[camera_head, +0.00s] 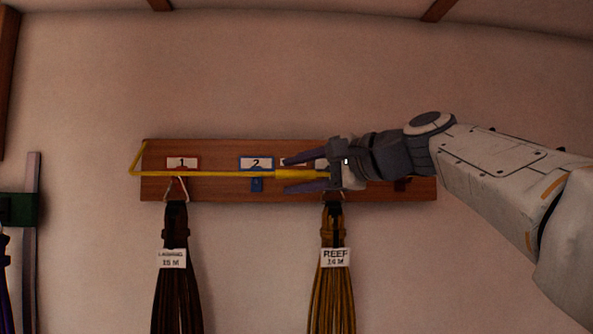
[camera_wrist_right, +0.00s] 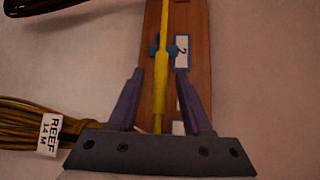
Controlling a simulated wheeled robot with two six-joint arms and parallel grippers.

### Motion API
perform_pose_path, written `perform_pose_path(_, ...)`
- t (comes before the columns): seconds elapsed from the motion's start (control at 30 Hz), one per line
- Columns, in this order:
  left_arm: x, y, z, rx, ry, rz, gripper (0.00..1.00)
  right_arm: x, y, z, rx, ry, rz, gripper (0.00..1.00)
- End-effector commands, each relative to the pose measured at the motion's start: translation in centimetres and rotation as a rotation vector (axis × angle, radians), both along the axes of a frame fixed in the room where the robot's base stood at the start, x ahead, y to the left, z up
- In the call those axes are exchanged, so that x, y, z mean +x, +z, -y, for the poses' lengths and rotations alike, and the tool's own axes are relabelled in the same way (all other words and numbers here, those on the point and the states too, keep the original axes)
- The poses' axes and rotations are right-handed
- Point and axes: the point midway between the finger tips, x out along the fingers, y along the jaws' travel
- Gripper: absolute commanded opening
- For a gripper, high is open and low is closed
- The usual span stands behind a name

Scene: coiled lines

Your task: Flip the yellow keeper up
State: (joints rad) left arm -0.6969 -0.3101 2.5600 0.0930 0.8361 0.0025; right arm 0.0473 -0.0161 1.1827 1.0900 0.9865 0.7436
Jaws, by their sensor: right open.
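The yellow keeper (camera_head: 220,174) is a thin bar lying level across the front of the wooden peg board (camera_head: 220,193). Its left end bends back to the board's upper left corner, and its right part is a thicker grip. My right gripper (camera_head: 291,174) is open, with one purple finger above the grip and one below. In the right wrist view the keeper (camera_wrist_right: 163,75) runs between the two open fingers (camera_wrist_right: 160,88), with a gap on both sides. The gripper body hides the keeper's right end. My left gripper is not in view.
A dark coiled line (camera_head: 176,285) hangs under plate 1, and a golden line tagged REEF (camera_head: 333,300) hangs below my right gripper. The blue hook at plate 2 (camera_head: 257,184) is bare. A green bracket (camera_head: 20,208) is at far left. The wall above the board is clear.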

Motion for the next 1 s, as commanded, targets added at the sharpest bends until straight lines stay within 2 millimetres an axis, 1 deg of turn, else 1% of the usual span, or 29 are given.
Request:
perform_pose_path(0.2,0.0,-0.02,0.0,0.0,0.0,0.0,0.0,0.04,-0.06,0.01,0.0,-0.001,0.0,0.5)
perform_pose_path(0.27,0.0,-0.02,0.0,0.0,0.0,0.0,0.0,0.03,-0.05,0.01,0.0,-0.001,0.0,0.27)
perform_pose_path(0.3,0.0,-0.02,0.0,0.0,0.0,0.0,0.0,0.04,-0.05,0.02,0.0,-0.001,0.0,0.11)
perform_pose_path(0.33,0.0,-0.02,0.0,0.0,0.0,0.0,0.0,0.03,-0.05,0.03,0.0,-0.001,0.0,0.0)
perform_pose_path(1.0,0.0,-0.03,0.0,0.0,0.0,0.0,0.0,0.02,-0.11,0.07,-0.002,-0.001,-0.001,0.0)
